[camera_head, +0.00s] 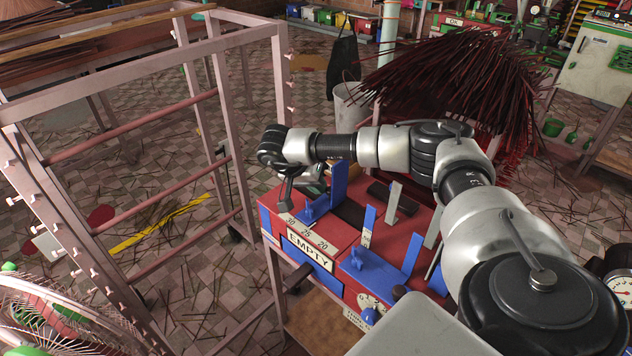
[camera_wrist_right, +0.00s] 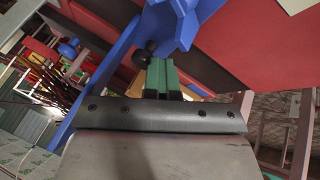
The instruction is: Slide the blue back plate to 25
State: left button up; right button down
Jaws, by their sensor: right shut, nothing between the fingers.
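The blue back plate (camera_head: 340,181) stands upright on the red top of the bench box (camera_head: 275,206), and its low blue foot (camera_head: 314,210) lies near the 30 and 25 marks. I cannot tell its exact reading. The scale reads 30, 25, 20 along the front edge. My right gripper (camera_head: 316,186) is just left of the plate, above the foot. In the right wrist view my green fingers (camera_wrist_right: 162,74) are shut and empty, close to a dark knob (camera_wrist_right: 144,54) and the blue part (camera_wrist_right: 185,18). Whether they touch is unclear. My left gripper is out of view.
A pale upright (camera_head: 393,197) stands behind. A pink rack (camera_head: 228,130) is at the left, and a pile of dark red sticks (camera_head: 455,80) is behind my right arm.

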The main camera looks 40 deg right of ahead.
jog(key=shift+s+d, duration=0.15)
jog(key=shift+s, duration=0.15)
jog(key=v, duration=1.1)
jog(key=shift+a+f, duration=0.1)
jog(key=shift+a, duration=0.1)
